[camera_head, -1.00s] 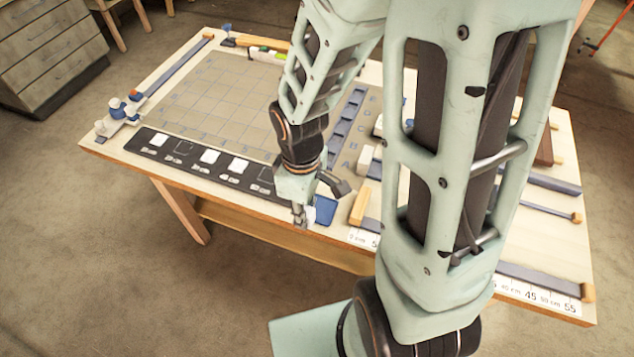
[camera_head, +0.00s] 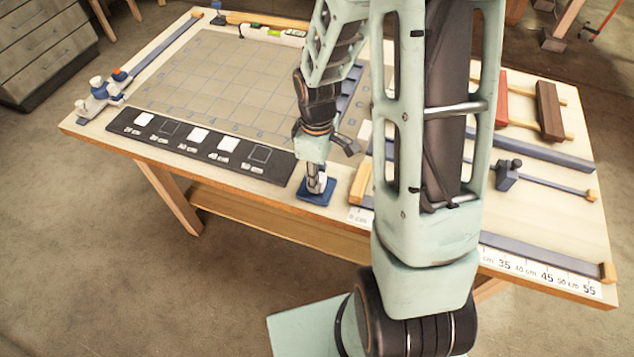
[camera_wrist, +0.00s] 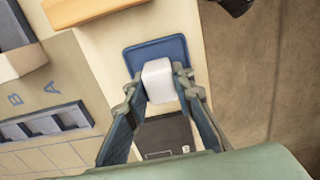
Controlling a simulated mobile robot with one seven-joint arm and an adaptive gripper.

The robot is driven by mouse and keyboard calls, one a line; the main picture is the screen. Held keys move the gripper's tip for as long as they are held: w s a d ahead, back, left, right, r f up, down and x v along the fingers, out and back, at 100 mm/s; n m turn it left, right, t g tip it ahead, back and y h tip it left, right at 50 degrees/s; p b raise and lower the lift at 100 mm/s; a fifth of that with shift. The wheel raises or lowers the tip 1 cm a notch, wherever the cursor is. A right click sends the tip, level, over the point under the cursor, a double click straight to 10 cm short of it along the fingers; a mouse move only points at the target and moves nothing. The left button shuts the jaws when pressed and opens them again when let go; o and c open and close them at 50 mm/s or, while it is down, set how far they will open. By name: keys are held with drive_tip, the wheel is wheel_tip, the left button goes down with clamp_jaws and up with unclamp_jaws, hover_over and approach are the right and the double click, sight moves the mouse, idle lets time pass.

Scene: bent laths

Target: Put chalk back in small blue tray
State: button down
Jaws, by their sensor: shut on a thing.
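The small blue tray (camera_head: 312,200) lies flat near the table's front edge, in front of my arm. It also shows in the wrist view (camera_wrist: 137,58), just beyond my fingertips. My gripper (camera_head: 317,183) points down over the tray. In the wrist view my gripper (camera_wrist: 159,84) is shut on a white block of chalk (camera_wrist: 158,76), with one finger on each side. The chalk overlaps the tray in that view. I cannot tell whether it touches the tray's floor. The gripper hides part of the tray.
A dark strip (camera_head: 182,152) with white and outlined squares runs along the front edge, left of the tray. A gridded board (camera_head: 215,85) lies behind it. My arm hides the table's middle.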

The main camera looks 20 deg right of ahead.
drive_tip(key=shift+f, duration=0.35)
drive_tip(key=shift+f, duration=0.15)
drive_tip(key=c, duration=1.7)
unclamp_jaws()
drive_tip(key=shift+o, duration=0.2)
wheel_tip(320, 180, up, 12)
drive_tip(key=shift+r+p, duration=0.25)
drive_tip(key=shift+p, duration=0.2)
